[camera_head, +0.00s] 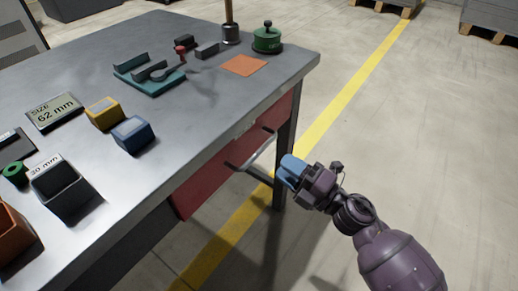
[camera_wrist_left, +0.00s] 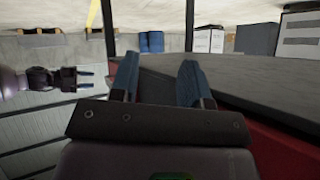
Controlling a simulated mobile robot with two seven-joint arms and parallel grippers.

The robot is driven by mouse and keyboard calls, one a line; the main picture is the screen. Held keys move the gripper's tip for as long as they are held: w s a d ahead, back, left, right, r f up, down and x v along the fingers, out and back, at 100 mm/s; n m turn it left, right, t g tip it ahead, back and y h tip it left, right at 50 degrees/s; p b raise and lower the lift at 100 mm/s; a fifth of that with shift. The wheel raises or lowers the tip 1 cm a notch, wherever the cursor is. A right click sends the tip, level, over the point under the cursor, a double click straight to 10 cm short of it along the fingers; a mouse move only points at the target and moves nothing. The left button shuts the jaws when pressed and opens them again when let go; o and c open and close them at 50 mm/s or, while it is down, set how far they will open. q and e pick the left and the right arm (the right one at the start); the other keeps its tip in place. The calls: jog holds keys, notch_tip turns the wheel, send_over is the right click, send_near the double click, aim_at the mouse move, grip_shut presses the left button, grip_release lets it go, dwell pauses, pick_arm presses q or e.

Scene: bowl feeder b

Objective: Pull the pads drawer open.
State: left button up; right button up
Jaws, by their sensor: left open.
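The red drawer front (camera_head: 208,187) sits under the edge of the workbench and looks closed; no label is readable on it. Its bar handle (camera_head: 262,152) sticks out from the front. My right gripper (camera_head: 289,170), with blue fingers, is beside the right end of the handle and apart from it. It also shows at the left of the left wrist view (camera_wrist_left: 84,80), with a gap between its fingers. My left gripper (camera_wrist_left: 158,82) is open and empty in the left wrist view, close to a grey surface and a red panel. It is not seen in the head view.
The grey workbench (camera_head: 190,110) carries a teal fixture (camera_head: 150,83), a green lidded pot (camera_head: 267,40), an orange pad (camera_head: 243,65), yellow (camera_head: 104,114) and blue (camera_head: 133,134) blocks, and bins at the left. A bench leg (camera_head: 286,140) stands near my right gripper.

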aim_at(260, 149)
jog(key=x, duration=0.7)
jog(key=shift+w+a+b, duration=0.25)
jog(key=shift+a+b, duration=0.05)
jog(key=shift+b, duration=0.05)
grip_shut()
